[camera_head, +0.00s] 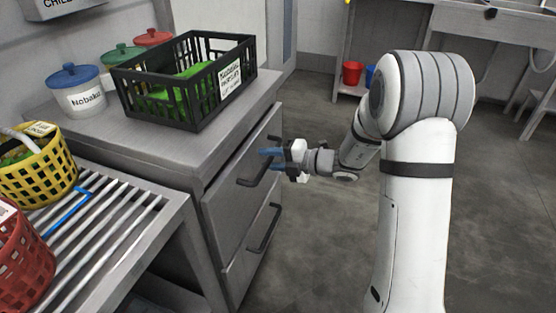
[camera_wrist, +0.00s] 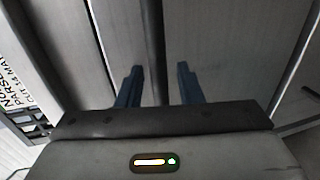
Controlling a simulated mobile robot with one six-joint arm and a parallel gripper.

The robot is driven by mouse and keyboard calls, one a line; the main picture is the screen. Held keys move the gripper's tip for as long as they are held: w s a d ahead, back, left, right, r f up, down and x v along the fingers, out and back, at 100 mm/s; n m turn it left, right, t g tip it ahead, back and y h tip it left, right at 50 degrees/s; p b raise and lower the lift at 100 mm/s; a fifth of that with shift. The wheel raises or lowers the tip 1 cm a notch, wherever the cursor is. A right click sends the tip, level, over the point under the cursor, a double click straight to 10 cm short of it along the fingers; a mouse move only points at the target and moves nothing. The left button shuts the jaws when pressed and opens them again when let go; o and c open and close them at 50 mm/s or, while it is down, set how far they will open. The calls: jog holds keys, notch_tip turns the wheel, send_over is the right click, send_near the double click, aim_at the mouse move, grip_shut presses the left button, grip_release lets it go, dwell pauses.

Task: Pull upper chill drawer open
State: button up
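The upper drawer (camera_head: 226,196) is in the front of the grey steel cabinet and looks closed. Its dark bar handle (camera_head: 250,181) is partly hidden behind my fingers. My gripper (camera_head: 268,161) is at this handle, with blue fingertips pointing at the drawer front. In the wrist view, the dark handle bar (camera_wrist: 153,50) runs between the two blue fingers (camera_wrist: 158,88). The fingers stand apart with a gap on both sides of the bar, so my gripper is open around the handle. The lower drawer (camera_head: 252,245) has a similar handle (camera_head: 264,228) and looks closed.
A black crate (camera_head: 160,112) with green contents stands on the cabinet top, beside lidded jars, one labelled Nobaku (camera_head: 84,98). A slatted rack (camera_head: 110,235) with yellow (camera_head: 50,180) and red baskets (camera_head: 20,255) is at the left. The floor (camera_head: 310,260) before the drawers is clear.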

jog(key=shift+c, duration=0.2)
grip_shut()
